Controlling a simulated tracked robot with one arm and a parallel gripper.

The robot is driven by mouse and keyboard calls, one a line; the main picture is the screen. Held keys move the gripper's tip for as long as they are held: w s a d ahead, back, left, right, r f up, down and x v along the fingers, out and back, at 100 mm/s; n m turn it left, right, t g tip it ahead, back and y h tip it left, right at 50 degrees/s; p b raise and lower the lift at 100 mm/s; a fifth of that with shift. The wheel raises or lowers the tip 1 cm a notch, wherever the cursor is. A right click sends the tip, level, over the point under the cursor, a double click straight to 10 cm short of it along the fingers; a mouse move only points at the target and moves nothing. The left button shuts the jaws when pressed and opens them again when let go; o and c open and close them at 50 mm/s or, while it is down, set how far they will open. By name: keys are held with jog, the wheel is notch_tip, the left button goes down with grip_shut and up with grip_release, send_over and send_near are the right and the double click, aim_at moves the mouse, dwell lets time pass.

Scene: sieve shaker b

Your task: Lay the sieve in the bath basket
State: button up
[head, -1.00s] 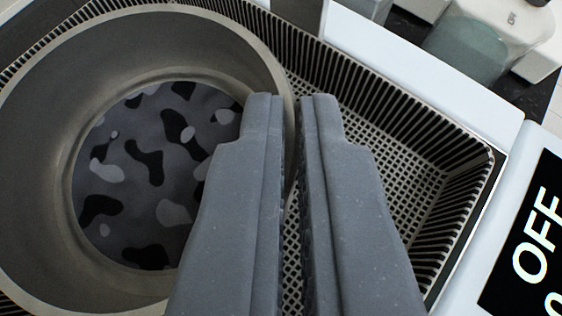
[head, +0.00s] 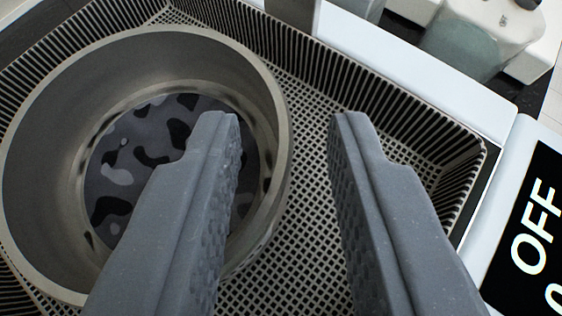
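The sieve (head: 269,85) is a round grey metal ring with a dark camouflage-patterned disc showing through its middle. It sits inside the bath basket (head: 440,168), at the left, and looks slightly tilted. The basket is a rectangular grey mesh tray with slotted walls. My gripper (head: 286,118) is open. Its left finger is over the sieve's opening and its right finger is over bare mesh, with the sieve's right rim between them. No contact with the rim shows. The sieve's lower right part is hidden behind the left finger.
A white housing (head: 400,65) surrounds the basket. A black display reading OFF (head: 535,235) is at the right. A translucent greenish container (head: 462,50) stands at the upper right, outside the basket. Bare mesh lies right of the sieve.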

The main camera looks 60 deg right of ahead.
jog(key=v, duration=1.1)
jog(key=w+a+r+n+t+y, duration=0.2)
jog(key=w+a+r+t, duration=0.25)
jog(key=r, duration=0.45)
jog(key=w+a+r+n+t+y, duration=0.1)
jog(key=w+a+r+t+y, duration=0.3)
jog(key=r, duration=0.6)
jog(key=w+a+r+n+t, duration=0.25)
jog(key=a+r, duration=0.35)
jog(key=r, duration=0.3)
jog(key=s+a+r+n+t+y, duration=0.1)
jog(key=s+a+r+n+y, duration=0.45)
jog(key=a+r, duration=0.75)
jog(key=s+a+r+n+g, duration=0.1)
jog(key=s+a+r+n, duration=0.1)
jog(key=s+r, duration=0.6)
jog(key=s, duration=0.5)
jog(key=shift+s+g, duration=0.3)
